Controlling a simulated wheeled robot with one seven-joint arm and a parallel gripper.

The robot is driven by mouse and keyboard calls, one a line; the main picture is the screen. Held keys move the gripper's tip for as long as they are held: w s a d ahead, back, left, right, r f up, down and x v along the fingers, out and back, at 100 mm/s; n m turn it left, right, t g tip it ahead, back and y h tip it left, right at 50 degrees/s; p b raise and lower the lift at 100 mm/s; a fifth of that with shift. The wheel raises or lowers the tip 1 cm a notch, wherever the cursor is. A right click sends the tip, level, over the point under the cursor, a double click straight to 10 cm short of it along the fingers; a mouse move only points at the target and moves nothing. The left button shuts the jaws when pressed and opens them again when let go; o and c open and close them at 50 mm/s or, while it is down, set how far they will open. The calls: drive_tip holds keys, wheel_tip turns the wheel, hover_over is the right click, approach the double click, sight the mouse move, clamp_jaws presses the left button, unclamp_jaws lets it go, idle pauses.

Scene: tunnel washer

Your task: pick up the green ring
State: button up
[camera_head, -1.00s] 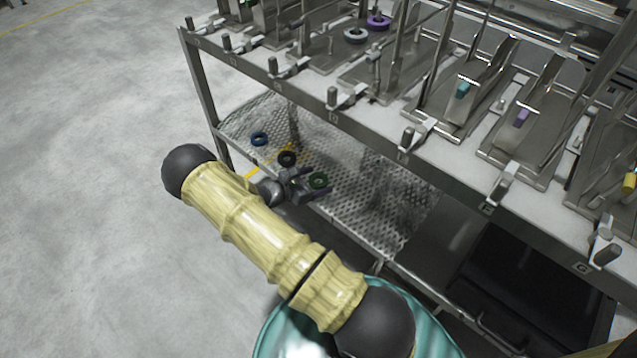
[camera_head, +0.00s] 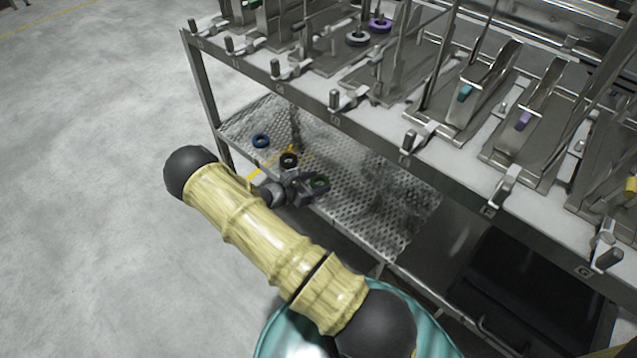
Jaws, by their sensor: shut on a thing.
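The green ring (camera_head: 319,182) is small and dark green, over the perforated metal shelf on the lower level of the rack. My gripper (camera_head: 317,184) is shut on the ring, with its fingers around it and partly hiding it. I cannot tell whether the ring touches the shelf or is a little above it. My arm reaches in from the bottom of the picture, past the front of the shelf.
On the perforated shelf (camera_head: 385,205), a black ring (camera_head: 288,160) and a blue ring (camera_head: 260,141) lie left of my gripper. The rack's upper deck (camera_head: 375,118) overhangs the shelf, with metal fixtures, a grey ring (camera_head: 358,38) and a purple ring (camera_head: 380,25). Open floor (camera_head: 90,180) is at left.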

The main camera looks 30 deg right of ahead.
wheel_tip(320, 180, up, 10)
drive_tip(key=p, duration=0.3)
idle(1.4)
drive_tip(key=s+a+r+n+t+y, duration=0.1)
drive_tip(key=s+a+r+n+t, duration=0.15)
drive_tip(key=a, duration=0.55)
drive_tip(key=s+a+r+n+t+y, duration=0.1)
drive_tip(key=s+a+n+t+y, duration=0.2)
drive_tip(key=a, duration=0.4)
wheel_tip(320, 180, up, 22)
drive_tip(key=h+p, duration=0.1)
drive_tip(key=p, duration=2.8)
drive_tip(key=shift+s+a+r+t, duration=0.15)
drive_tip(key=shift+s+a+t, duration=0.05)
drive_tip(key=shift+s+t, duration=0.25)
drive_tip(key=shift+d+n, duration=0.1)
drive_tip(key=shift+n, duration=0.15)
